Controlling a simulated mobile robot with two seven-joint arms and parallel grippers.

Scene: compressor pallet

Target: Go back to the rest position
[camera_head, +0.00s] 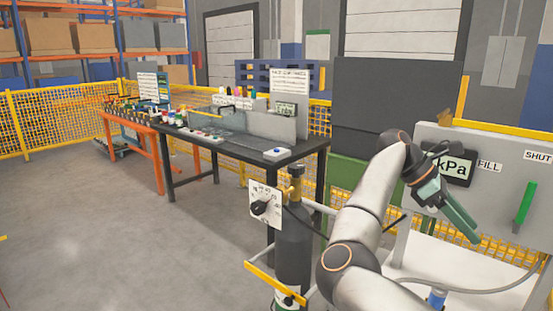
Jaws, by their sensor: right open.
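My right arm rises from the bottom of the head view, right of centre, and bends over to the right. My right gripper (466,226) has dark teal fingers pointing down and to the right, in front of the grey panel (495,160). It is open, and I see nothing between its fingers. The gripper and wrist cover part of the panel's "kPa" display (455,168). I cannot tell how close the fingers are to the panel. My left gripper is not in view.
The panel has a green handle (525,203) beside labels. A dark gas cylinder (293,240) with a dial plate (265,204) stands left of my arm. A dark workbench (235,148) and an orange-legged bench (158,155) stand behind.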

